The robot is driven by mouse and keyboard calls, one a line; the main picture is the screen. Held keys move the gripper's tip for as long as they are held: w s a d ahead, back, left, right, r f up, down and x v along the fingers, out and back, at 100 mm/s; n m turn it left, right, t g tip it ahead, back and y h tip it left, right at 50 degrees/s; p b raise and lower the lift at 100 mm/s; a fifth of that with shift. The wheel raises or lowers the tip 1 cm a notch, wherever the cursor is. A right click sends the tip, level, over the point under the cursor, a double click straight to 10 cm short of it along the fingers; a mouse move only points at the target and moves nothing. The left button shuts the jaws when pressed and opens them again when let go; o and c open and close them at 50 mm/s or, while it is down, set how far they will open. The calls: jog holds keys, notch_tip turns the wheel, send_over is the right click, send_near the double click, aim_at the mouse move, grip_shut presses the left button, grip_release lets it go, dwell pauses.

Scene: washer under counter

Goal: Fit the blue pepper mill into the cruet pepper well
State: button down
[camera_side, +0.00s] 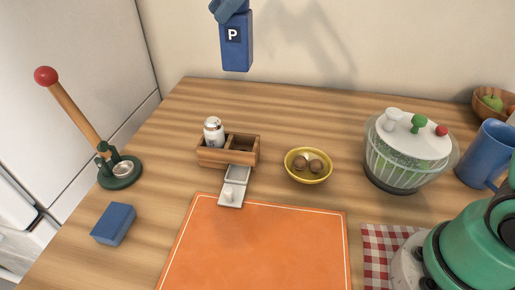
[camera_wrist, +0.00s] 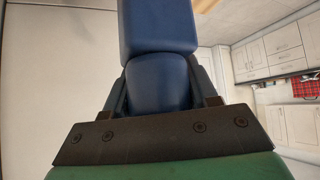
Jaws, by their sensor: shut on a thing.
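The blue pepper mill (camera_side: 236,42) is held in the air at the top of the side view, its square body marked with a white P. It hangs well above the cruet and apart from it. In the wrist view the blue mill (camera_wrist: 158,28) rises from between the fingers. My gripper (camera_wrist: 160,88) is shut on the mill's rounded blue end; in the side view the gripper is out of frame. The wooden cruet (camera_side: 226,159) stands on the counter with two wells. A white shaker (camera_side: 213,132) stands in the left well. The right well (camera_side: 241,144) looks empty.
Small grey plates (camera_side: 234,187) lie in front of the cruet, above an orange mat (camera_side: 255,245). A yellow bowl (camera_side: 309,168) with brown balls is right of the cruet. A tall red-knobbed lever stand (camera_side: 72,112) and blue block (camera_side: 114,224) are left. A salad spinner (camera_side: 405,158) stands right.

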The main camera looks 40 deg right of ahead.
notch_tip(320, 180, down, 19)
jog(key=shift+f, duration=0.15)
dwell(0.5)
jog(key=shift+c, duration=1.3)
grip_release()
jog(key=shift+f, duration=0.1)
